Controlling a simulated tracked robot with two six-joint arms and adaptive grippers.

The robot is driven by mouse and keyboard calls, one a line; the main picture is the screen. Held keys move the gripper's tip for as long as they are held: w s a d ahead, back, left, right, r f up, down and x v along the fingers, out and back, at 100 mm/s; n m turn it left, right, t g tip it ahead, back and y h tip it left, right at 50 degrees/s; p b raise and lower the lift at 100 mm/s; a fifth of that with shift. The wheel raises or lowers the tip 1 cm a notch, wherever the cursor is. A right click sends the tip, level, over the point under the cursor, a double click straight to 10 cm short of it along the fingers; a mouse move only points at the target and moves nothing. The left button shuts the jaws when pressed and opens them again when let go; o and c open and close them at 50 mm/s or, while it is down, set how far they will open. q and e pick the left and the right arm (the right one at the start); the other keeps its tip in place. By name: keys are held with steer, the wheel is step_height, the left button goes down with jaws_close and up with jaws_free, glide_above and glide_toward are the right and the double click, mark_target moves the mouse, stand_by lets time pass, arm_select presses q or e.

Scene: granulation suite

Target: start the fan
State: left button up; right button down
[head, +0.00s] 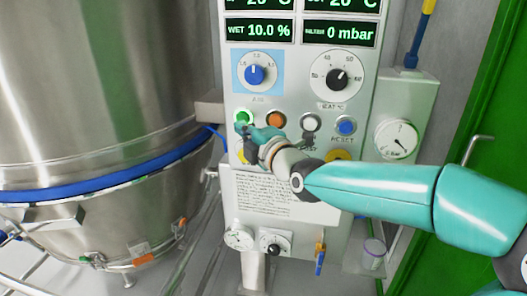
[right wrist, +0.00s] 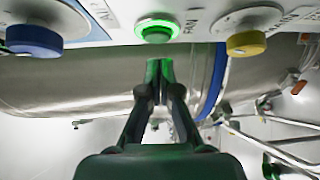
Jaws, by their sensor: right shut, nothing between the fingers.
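The green fan button (head: 243,117) is at the left end of a row of buttons on the grey control panel. In the right wrist view the button (right wrist: 157,30) glows green, with a FAN label beside it. My right gripper (head: 241,128) is shut and empty, its fingertips at the button's lower edge in the head view. In the right wrist view the fingertips (right wrist: 159,68) are close to the button and catch green light; a small gap seems to show between them. I cannot tell if they touch. My left gripper is out of view.
An orange button (head: 275,119), a white button (head: 311,122) and a blue reset button (head: 346,126) share the row. A blue knob (head: 255,74) and a black knob (head: 338,79) sit above. A large steel vessel (head: 90,90) stands left; a green door frame is right.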

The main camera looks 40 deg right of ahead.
steer(key=s+a+b, duration=0.1)
steer(key=s+a, duration=0.1)
steer(key=s, duration=0.8)
steer(key=shift+b, duration=0.3)
steer(key=shift+s, duration=0.1)
